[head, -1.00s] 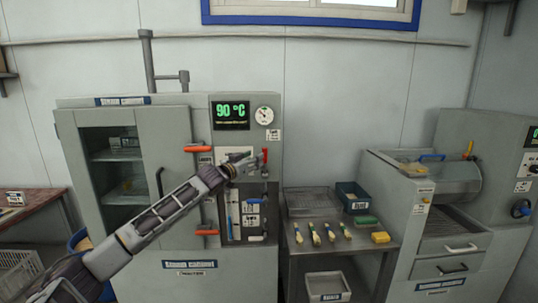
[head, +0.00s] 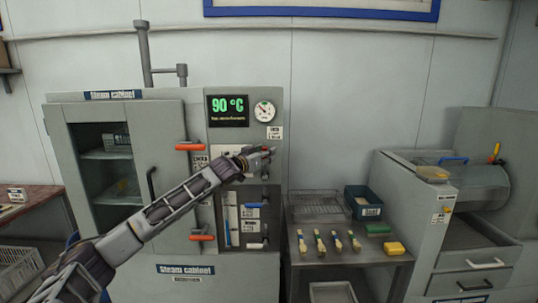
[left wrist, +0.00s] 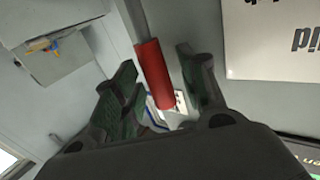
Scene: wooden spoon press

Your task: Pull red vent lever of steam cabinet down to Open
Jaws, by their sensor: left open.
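The grey steam cabinet (head: 118,262) stands at the left in the head view, with a display reading 90 °C. The red vent lever (left wrist: 152,70) shows in the left wrist view as a red bar between my left gripper's fingers. My left gripper (head: 268,154) is open at the cabinet's front panel, below the gauge. In the head view it hides most of the lever. In the left wrist view the gripper (left wrist: 158,72) has a finger on each side of the lever, with a gap at the right finger. Contact at the left finger cannot be told. My right gripper is not in view.
Orange door latches (head: 190,146) and a black door handle (head: 151,184) are left of the panel. A blue handle (head: 252,205) sits below my gripper.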

